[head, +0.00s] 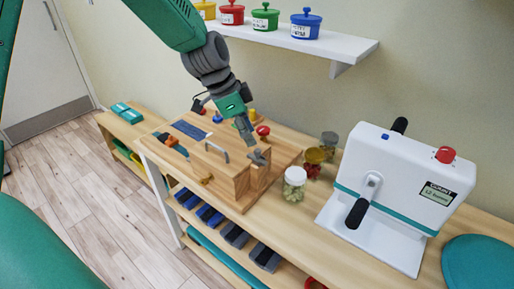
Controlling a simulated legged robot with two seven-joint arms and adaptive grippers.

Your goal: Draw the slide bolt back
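A wooden activity board (183,163) with several fittings lies on the wooden bench. At its near right end is a raised wooden block (243,184). A small dark grey metal piece (257,157) sits at the top of this block; it looks like the slide bolt, but it is too small to tell how far it is drawn. My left gripper (243,130) reaches down from above, its grey fingertip just above and left of this metal piece. I see no clear contact. The finger gap is not readable. My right gripper is out of view.
A grey handle (217,151) and brass catch (204,180) are on the board. A lidded jar (294,183) stands close to its right. A white machine (395,183) with black grips is farther right. A shelf (300,43) with colored pots hangs behind.

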